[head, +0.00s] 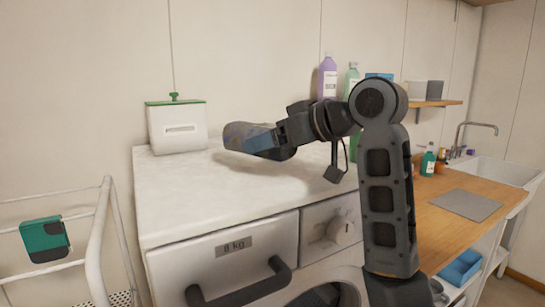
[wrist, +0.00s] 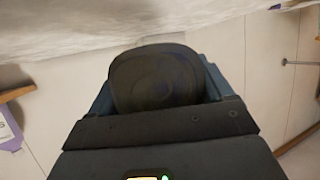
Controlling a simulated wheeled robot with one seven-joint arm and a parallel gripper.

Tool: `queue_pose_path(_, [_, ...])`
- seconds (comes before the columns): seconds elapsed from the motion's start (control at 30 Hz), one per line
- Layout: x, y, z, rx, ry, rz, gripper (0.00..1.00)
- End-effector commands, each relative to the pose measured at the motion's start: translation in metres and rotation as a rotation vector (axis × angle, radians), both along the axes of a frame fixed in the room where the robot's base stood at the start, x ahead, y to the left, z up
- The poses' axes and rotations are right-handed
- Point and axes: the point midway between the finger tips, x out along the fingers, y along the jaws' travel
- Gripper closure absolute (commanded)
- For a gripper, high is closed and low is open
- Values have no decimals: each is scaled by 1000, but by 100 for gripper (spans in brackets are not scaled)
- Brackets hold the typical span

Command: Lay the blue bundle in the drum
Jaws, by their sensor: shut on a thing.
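My gripper (head: 272,141) is held out to the left above the white top of the washing machine (head: 185,190). It is shut on the blue bundle (head: 240,136), which looks dull grey-blue and brownish. In the wrist view the bundle (wrist: 155,78) is a dark rounded shape with a bluish patch, between the two fingers of my gripper (wrist: 158,88). The machine's round door (head: 330,294) shows only partly at the bottom edge, behind my arm. The inside of the drum is hidden.
A white box with a green lid (head: 178,128) stands at the machine's back left. A white rail rack (head: 98,235) with a teal and dark item (head: 45,239) is at left. Bottles (head: 328,78) stand behind my arm. A wooden counter with a sink (head: 505,170) is at right.

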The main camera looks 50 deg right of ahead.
Motion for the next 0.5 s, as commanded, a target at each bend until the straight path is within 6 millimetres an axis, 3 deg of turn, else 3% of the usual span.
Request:
queue_pose_path(0.3, [0,0,-35,2,3,-2,56])
queue_pose_path(0.5, [0,0,-40,-1,-1,-1,56])
